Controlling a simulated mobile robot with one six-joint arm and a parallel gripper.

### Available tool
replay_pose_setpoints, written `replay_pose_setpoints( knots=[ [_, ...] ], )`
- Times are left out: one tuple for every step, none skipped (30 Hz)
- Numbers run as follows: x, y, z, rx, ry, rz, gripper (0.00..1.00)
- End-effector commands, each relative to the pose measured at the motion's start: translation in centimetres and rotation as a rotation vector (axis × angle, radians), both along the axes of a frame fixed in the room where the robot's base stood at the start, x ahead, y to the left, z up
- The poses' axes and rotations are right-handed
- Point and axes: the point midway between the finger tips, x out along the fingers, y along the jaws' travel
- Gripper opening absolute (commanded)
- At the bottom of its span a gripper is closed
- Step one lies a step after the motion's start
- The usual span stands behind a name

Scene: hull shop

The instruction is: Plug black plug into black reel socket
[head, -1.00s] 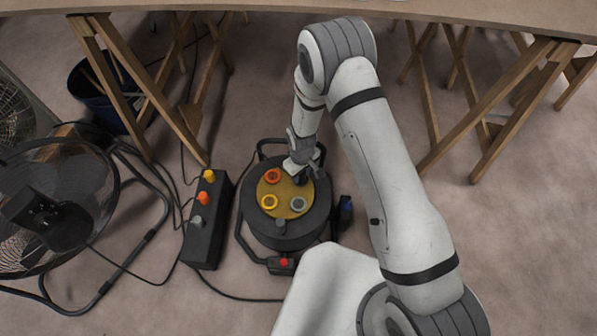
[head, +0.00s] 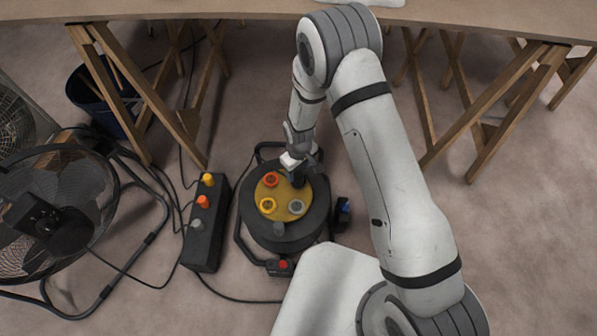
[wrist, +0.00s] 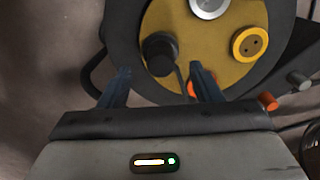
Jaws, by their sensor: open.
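The black plug (head: 298,179) stands on the yellow face (head: 283,188) of the reel, at its upper right. Its round end (wrist: 160,52) shows in the wrist view, with a thin cable beside it. The black socket is not visible; the plug covers the spot where it stands, so I cannot see how deeply it is seated. My gripper (wrist: 160,69) is open, its two blue-grey fingers apart and pointing at the plug. The plug lies beyond the fingertips, and nothing is held. In the head view my gripper (head: 294,162) is just above the plug.
The reel also has a red socket (head: 270,180), a yellow socket (head: 267,205) and a grey socket (head: 297,207). A black box (head: 205,240) with yellow, orange and grey plugs stands left of it. A fan (head: 50,220) is further left. Trestle legs stand behind.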

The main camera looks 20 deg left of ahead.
Motion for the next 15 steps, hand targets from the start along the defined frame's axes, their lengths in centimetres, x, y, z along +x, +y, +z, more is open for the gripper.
replay_pose_setpoints(
  knots=[
    [0.0,0.0,1.2,0.001,-0.002,0.000,0.58],
    [0.0,0.0,1.5,0.000,-0.001,0.000,0.58],
    [0.0,0.0,2.0,0.001,0.000,0.000,0.58],
    [0.0,0.0,2.2,0.001,0.000,0.000,0.58],
    [-0.1,0.0,2.5,0.000,0.000,0.000,0.58],
    [-0.1,0.0,2.7,0.000,0.000,0.000,0.58],
    [-0.1,0.0,2.8,-0.001,0.000,0.000,0.58],
    [-0.1,0.0,2.8,-0.001,0.000,0.000,0.58],
    [-0.1,0.0,2.9,-0.001,0.000,0.000,0.58],
    [-0.1,0.0,2.9,-0.001,0.000,0.000,0.58],
    [-0.1,0.0,2.9,-0.001,0.000,0.000,0.58],
    [-0.1,0.0,2.8,-0.001,0.000,0.000,0.58],
    [-0.1,0.0,2.8,-0.001,0.000,0.000,0.58],
    [-0.1,0.0,2.8,-0.001,0.000,0.000,0.58],
    [-0.1,0.0,2.8,-0.001,0.000,0.000,0.58]
  ],
)
